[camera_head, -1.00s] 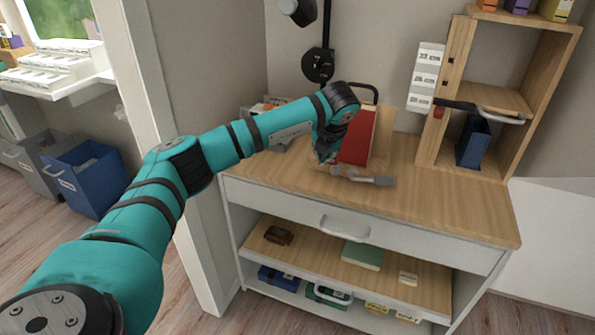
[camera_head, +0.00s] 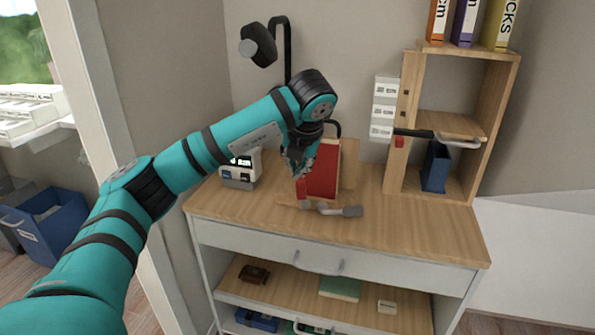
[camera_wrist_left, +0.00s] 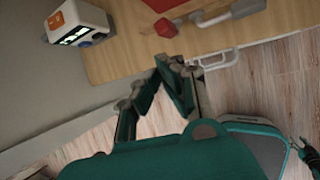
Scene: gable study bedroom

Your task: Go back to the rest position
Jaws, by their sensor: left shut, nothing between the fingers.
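My left arm comes in from the left in the head view, and its gripper (camera_head: 298,168) hangs above the wooden top of the cabinet (camera_head: 420,222), in front of a red object. In the left wrist view the left gripper (camera_wrist_left: 163,72) shows in the lower middle, its fingers shut and empty. The wrist view also shows the cabinet top (camera_wrist_left: 125,50) beyond the fingers.
A red book-like object (camera_head: 322,172) stands on the top, with a grey-handled tool (camera_head: 345,211) lying before it. A white device (camera_head: 240,170) stands left, a wooden shelf unit (camera_head: 475,187) right. A drawer handle (camera_head: 318,268) sticks out in front. A blue bin (camera_head: 52,235) is far left.

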